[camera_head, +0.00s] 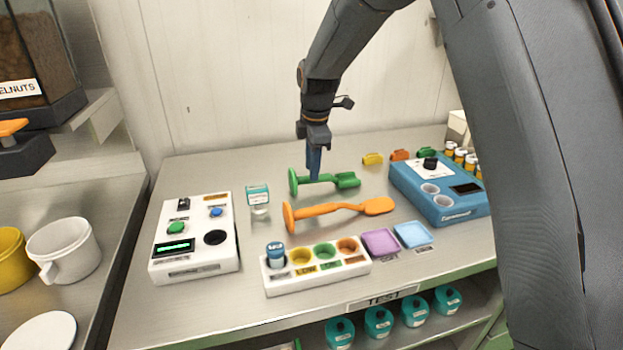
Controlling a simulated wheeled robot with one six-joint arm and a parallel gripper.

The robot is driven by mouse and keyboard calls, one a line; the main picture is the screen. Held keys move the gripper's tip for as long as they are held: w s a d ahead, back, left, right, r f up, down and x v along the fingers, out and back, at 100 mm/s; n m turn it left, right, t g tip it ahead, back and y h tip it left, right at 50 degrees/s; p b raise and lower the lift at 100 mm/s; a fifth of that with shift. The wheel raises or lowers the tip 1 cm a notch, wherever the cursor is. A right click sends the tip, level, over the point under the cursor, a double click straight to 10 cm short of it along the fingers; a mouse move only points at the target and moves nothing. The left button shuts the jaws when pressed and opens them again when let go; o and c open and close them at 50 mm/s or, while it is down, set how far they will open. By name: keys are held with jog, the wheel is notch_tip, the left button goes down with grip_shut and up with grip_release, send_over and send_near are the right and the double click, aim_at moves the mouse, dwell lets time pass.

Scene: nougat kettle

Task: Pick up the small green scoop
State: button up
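The green scoop (346,181) lies on the steel table, with a round disc at its left end and its bowl at the right. My gripper (314,172) points straight down over the left part of its handle, close to the disc. The fingertips overlap the handle in this view; I cannot tell whether they touch it. The fingers appear as one narrow blue shape, so their gap is hidden. A longer orange scoop (335,209) lies just in front of the green one.
A white rack (318,278) with coloured wells stands in front, beside purple (380,242) and light blue (412,234) pads. A white button box (195,240) and a small vial (259,203) are left. A blue device (455,207) is right. Small coloured pieces (400,155) lie behind.

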jog(key=shift+w+f+p, duration=0.25)
jog(key=shift+f+p, duration=0.25)
jog(key=shift+f, duration=0.75)
jog(key=shift+w+f+p, duration=0.2)
jog(key=shift+f+p, duration=0.25)
jog(key=shift+f, duration=0.8)
grip_shut()
jog(key=shift+r, duration=0.15)
notch_tip(320, 180, up, 10)
jog(key=shift+f+b, duration=0.1)
jog(key=shift+b, duration=1.1)
jog(key=shift+r+p, duration=1.5)
jog(key=shift+r, duration=0.95)
